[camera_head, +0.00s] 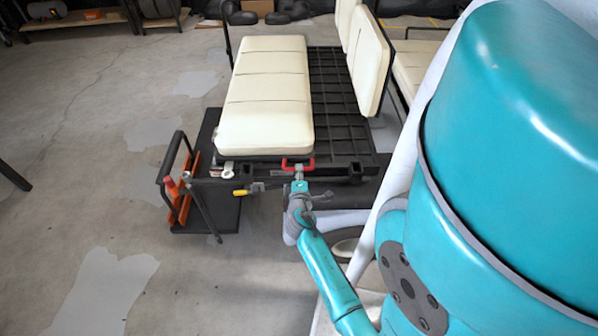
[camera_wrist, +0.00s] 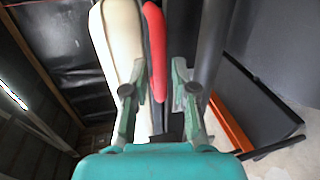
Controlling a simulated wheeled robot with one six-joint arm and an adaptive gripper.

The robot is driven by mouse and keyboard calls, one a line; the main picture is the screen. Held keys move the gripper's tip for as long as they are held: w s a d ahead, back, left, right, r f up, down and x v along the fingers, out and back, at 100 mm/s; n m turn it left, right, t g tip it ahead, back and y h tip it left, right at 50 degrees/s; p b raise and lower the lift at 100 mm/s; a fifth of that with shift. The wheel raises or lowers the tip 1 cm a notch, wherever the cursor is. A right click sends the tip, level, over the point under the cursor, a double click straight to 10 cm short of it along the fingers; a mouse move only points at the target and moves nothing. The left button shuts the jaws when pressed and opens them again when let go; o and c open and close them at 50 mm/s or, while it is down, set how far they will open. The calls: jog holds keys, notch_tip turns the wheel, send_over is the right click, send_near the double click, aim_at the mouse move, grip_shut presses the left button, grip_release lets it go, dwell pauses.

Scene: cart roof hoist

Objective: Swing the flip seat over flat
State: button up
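The flip seat (camera_head: 264,95) is a long cream cushion lying flat over a black slatted deck in the head view. A red handle (camera_head: 298,164) sits at its near right corner. My gripper (camera_head: 299,182) is right at the near side of this handle. In the wrist view my gripper (camera_wrist: 158,95) has its two fingers apart, with the red handle (camera_wrist: 155,45) between them and a visible gap to each finger. The cream cushion edge (camera_wrist: 122,40) runs behind the left finger. Whether a fingertip touches the handle is hard to tell.
Cream backrest pads (camera_head: 369,62) stand upright right of the slatted deck (camera_head: 333,95). A black footplate (camera_head: 208,212) with orange brackets (camera_head: 184,200) and a black rail is at the near left. A yellow-handled lever (camera_head: 243,192) sticks out left of my gripper. The floor at left is open.

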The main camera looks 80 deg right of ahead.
jog(key=shift+w+d+f, duration=0.15)
jog(key=shift+d, duration=0.5)
grip_shut()
